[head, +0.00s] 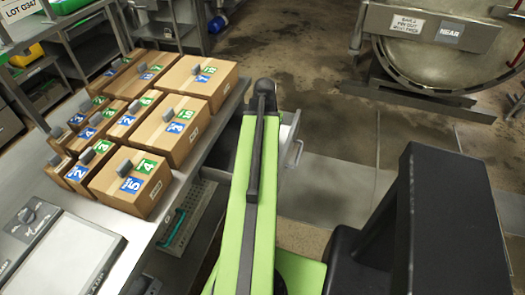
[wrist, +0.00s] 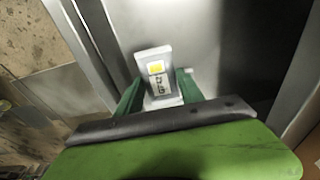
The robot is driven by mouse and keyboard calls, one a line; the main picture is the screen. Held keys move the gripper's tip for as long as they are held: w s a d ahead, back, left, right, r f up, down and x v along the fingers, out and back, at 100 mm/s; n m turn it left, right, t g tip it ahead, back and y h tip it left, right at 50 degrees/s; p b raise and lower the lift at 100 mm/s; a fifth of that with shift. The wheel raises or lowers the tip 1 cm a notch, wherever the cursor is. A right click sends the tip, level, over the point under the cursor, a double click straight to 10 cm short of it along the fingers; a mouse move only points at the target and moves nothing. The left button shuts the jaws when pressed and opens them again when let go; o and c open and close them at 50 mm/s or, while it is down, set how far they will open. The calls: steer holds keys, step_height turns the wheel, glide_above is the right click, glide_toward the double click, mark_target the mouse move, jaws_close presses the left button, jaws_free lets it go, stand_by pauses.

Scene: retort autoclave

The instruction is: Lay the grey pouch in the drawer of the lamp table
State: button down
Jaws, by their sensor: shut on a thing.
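The grey pouch (wrist: 153,62), pale with a yellow patch and dark print, stands between the green fingers of my gripper (wrist: 160,90) in the wrist view. The gripper is shut on it. Behind and below the pouch is a smooth grey metal surface with a raised edge (wrist: 90,45) on the left, which looks like the open drawer. I cannot tell whether the pouch touches its floor. In the head view the drawer (head: 288,132) with its bar handle (head: 296,153) sticks out beside the steel table (head: 110,225), partly behind my arm. My arm hides the gripper and pouch there.
Several cardboard boxes (head: 185,130) with blue and green labels stand on the table. A pale flat panel (head: 65,255) lies at the front left. A teal-handled item sits in a tray (head: 190,215) below. A round retort door (head: 440,60) is at the back right. Floor between is clear.

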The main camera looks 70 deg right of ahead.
steer(key=shift+f, duration=0.35)
steer(key=shift+f+b, duration=2.3)
steer(key=shift+f, duration=0.1)
steer(key=c, duration=0.7)
jaws_free()
steer(key=shift+c, duration=0.2)
steer(key=shift+r, duration=0.2)
steer(key=r+p, duration=0.4)
steer(key=a+r+p, duration=0.1)
steer(key=r+p, duration=0.3)
steer(key=p, duration=0.1)
steer(key=r+p, duration=0.4)
steer(key=r, duration=0.1)
steer(key=shift+a+p, duration=0.25)
steer(key=shift+p, duration=0.05)
steer(key=shift+f, duration=0.1)
